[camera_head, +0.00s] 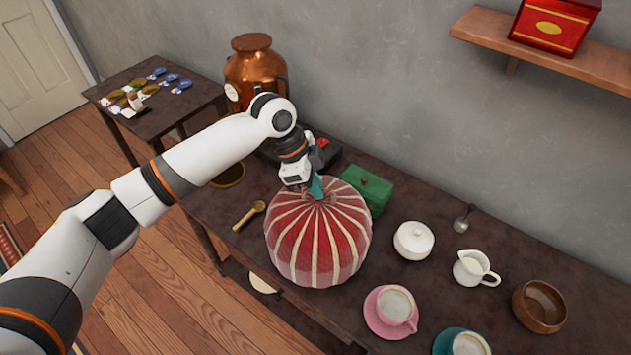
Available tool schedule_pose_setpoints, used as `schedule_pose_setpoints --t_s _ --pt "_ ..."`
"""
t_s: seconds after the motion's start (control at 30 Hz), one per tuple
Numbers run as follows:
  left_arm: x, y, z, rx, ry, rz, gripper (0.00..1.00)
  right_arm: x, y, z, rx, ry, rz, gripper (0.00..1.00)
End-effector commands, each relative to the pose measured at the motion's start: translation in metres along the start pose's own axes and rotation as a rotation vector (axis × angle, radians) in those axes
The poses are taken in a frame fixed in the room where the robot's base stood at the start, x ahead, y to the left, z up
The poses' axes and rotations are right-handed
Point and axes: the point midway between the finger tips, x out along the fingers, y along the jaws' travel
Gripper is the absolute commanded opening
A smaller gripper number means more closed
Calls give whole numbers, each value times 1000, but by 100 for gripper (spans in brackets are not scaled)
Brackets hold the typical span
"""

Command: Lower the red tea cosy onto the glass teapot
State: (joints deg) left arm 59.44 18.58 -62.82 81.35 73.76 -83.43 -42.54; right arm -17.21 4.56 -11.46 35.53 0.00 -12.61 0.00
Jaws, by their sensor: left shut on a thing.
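The red tea cosy (318,240) is a round dome with cream stripes and a teal tab at its top. It shows in the middle of the head view, over the dark table (425,310). My left gripper (314,185) is above it and shut on the teal tab. The cosy looks upright. No glass teapot shows; whatever is under or behind the cosy is hidden by it. I cannot tell whether the cosy's lower edge touches the table. My right gripper is not in view.
A green box (367,190) stands close behind the cosy. A wooden spoon (248,215) lies to its left. To the right are a white lidded bowl (413,240), a white jug (474,268), a pink cup and saucer (391,312) and a brown bowl (539,306). A copper urn (255,72) stands behind.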

Motion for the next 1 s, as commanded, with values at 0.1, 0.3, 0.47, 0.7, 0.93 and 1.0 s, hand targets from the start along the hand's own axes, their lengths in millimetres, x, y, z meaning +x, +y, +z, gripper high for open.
schedule_pose_setpoints --t_s 0.1,0.3,0.47,0.7,0.93,1.0 --pt "5 0 -2 0 -1 -1 0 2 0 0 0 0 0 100" --pt "13 0 -5 1 -1 -1 0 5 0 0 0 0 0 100" --pt "18 0 -7 1 -1 0 0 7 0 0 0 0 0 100" --pt "27 0 -11 0 -1 0 0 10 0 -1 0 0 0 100" --pt "28 0 -11 1 -1 1 0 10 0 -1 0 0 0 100" --pt "28 0 -11 1 -1 1 0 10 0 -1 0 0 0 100"
